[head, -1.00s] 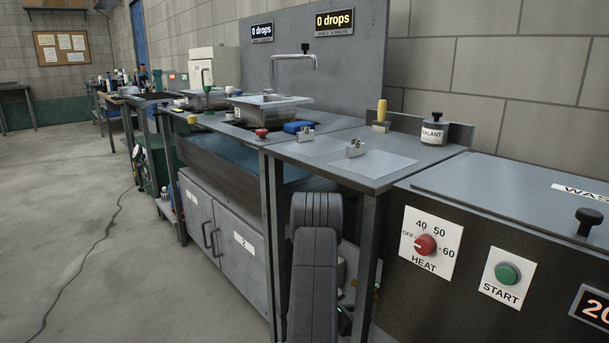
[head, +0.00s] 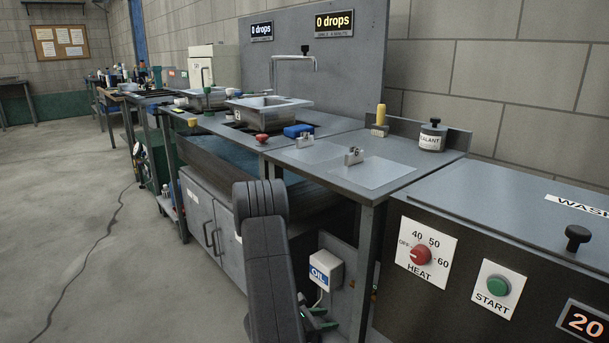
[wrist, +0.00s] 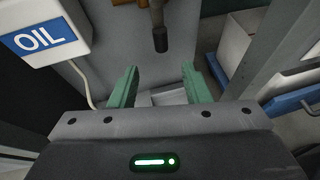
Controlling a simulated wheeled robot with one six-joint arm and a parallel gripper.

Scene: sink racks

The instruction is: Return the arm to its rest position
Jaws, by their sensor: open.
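My gripper (wrist: 160,88) shows in the wrist view as two green fingers held apart with nothing between them. In the head view my dark arm stands upright in front of the sink bench, and a green part of my gripper (head: 318,318) shows low beside it, below the bench top. The rest of my gripper is hidden behind the arm there. In the wrist view a dark hanging rod end lies beyond the fingertips, apart from them.
A white OIL box (head: 325,270) is close to my gripper, and it fills the upper left of the wrist view (wrist: 45,35). The bench top (head: 330,165) is above. The washer (head: 480,270) stands at the right. Open floor (head: 90,220) lies at the left.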

